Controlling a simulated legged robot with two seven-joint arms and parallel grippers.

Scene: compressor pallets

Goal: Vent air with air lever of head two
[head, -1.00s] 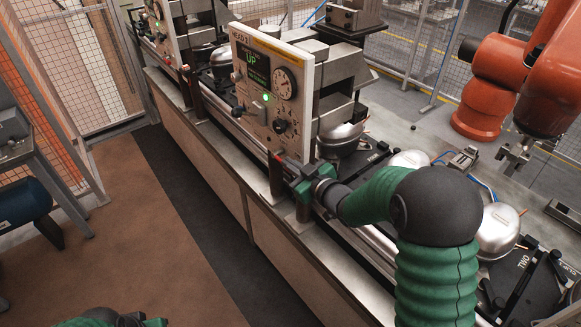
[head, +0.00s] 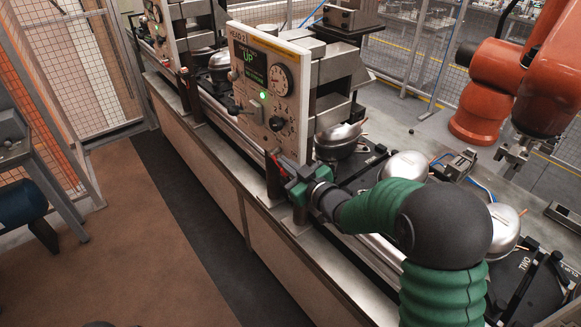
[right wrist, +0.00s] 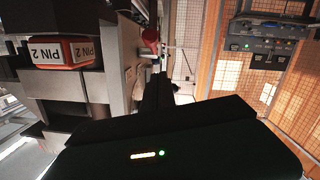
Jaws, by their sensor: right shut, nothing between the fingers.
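The HEAD 2 panel (head: 240,75) stands upright on the line, with a lit screen reading UP, a round gauge (head: 280,80), a green lit button (head: 263,95) and a dark knob (head: 277,123). A small red-tipped part (head: 274,157) shows below the panel; a red knob (right wrist: 150,36) shows in the right wrist view. I cannot tell for sure which part is the air lever. My right gripper (head: 284,166) is shut and empty, just below the panel and close to the red-tipped part. Contact cannot be made out. My left gripper is out of view.
A red block labelled PIN 2 (right wrist: 62,52) is at the left in the right wrist view. Silver compressor domes (head: 405,166) sit along the line. An orange robot arm (head: 500,70) stands beyond it. The brown floor (head: 120,240) at left is clear.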

